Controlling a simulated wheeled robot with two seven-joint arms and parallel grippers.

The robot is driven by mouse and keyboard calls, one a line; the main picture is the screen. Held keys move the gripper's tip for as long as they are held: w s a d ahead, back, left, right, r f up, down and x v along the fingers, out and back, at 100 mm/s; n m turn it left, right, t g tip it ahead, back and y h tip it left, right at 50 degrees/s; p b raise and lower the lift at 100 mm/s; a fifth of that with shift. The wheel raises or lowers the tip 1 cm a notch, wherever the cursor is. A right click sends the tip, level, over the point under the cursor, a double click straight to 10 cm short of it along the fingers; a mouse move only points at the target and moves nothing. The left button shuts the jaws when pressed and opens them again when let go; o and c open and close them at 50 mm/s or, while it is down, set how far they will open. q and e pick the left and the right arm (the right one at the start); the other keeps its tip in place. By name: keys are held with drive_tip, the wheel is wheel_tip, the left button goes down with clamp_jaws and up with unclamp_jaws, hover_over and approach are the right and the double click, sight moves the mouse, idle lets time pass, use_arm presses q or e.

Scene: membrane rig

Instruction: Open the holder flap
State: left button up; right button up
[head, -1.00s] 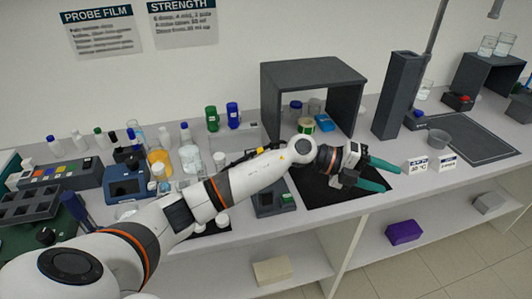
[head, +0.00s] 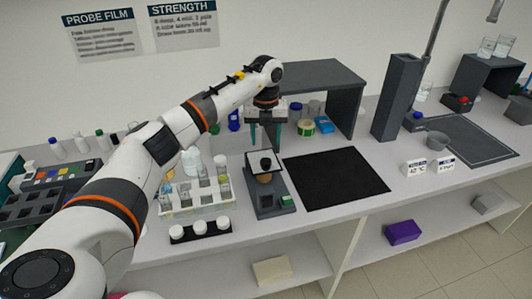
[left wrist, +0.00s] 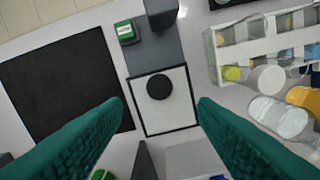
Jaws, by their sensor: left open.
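The holder (head: 266,201) is a small dark grey stand with a green-marked block (head: 287,200) at its front right. On it is a pale, black-edged flap (head: 277,157) with a round black knob (head: 265,163); an orange-brown round part shows just below. In the left wrist view the flap (left wrist: 178,112) and knob (left wrist: 159,87) lie ahead between my fingers. I cannot tell whether the flap is lifted. My left gripper (head: 266,143) points down, open and empty, above and behind the flap. Its teal fingertips (left wrist: 159,101) straddle the knob in that view, apart from it. My right gripper is not in view.
A black mat (head: 335,178) lies clear right of the holder. A white tube rack (head: 196,211) and a black strip with white caps (head: 200,231) stand at left.

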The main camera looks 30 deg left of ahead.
sight(266, 161)
use_arm(q)
wheel_tip(266, 161, down, 6)
drive_tip(key=shift+r+p, duration=0.1)
drive_tip(key=shift+p, duration=0.8)
drive_tip(key=shift+f, duration=0.8)
drive_tip(key=shift+d+r, duration=0.1)
clamp_jaws()
